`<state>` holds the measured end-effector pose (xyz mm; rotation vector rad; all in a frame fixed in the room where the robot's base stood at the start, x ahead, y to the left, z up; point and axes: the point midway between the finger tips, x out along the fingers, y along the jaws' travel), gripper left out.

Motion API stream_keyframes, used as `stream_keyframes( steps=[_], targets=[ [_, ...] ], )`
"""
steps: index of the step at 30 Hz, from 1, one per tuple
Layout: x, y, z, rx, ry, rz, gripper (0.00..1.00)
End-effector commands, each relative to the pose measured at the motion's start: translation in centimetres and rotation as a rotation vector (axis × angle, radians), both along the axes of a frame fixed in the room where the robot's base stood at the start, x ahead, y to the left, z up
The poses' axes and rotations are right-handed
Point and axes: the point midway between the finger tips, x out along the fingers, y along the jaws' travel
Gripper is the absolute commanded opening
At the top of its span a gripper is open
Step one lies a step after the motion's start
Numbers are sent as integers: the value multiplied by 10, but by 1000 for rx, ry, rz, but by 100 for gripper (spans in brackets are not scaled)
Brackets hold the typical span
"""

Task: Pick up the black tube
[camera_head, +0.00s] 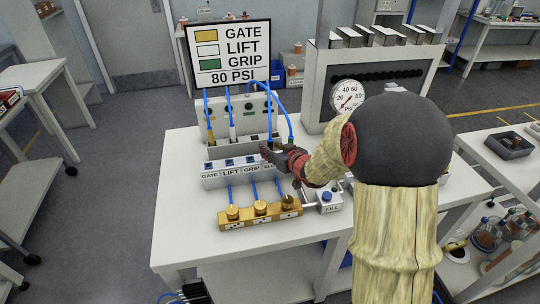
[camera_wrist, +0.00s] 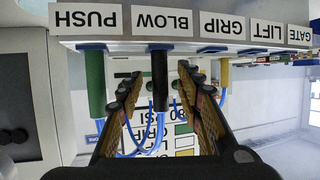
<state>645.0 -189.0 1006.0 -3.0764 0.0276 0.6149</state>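The black tube (camera_wrist: 159,82) hangs from the labelled block below the BLOW label in the upside-down wrist view. My gripper (camera_wrist: 160,72) is open, with one finger on each side of the tube. Gaps show between the tube and both fingers, so no grasp shows. In the head view my gripper (camera_head: 272,154) is at the right part of the labelled block; it hides the block's right labels, and I cannot make out the black tube clearly there.
A green tube (camera_wrist: 95,84) stands beside the left finger in the wrist view; a yellow tube (camera_wrist: 224,74) is at the right. Blue hoses (camera_head: 229,105) run close by. A pressure gauge (camera_head: 347,96) and brass fittings (camera_head: 260,208) are near on the table (camera_head: 175,235).

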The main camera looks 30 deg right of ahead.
Motion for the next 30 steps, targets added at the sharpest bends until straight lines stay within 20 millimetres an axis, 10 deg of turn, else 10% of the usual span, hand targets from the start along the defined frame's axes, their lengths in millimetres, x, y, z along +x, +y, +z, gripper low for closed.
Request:
stream_keyframes(
  steps=[9, 30],
  targets=[
    [10, 0, -3, -1, -1, 0, 36],
    [10, 0, -3, 0, -1, 0, 0]
  ],
)
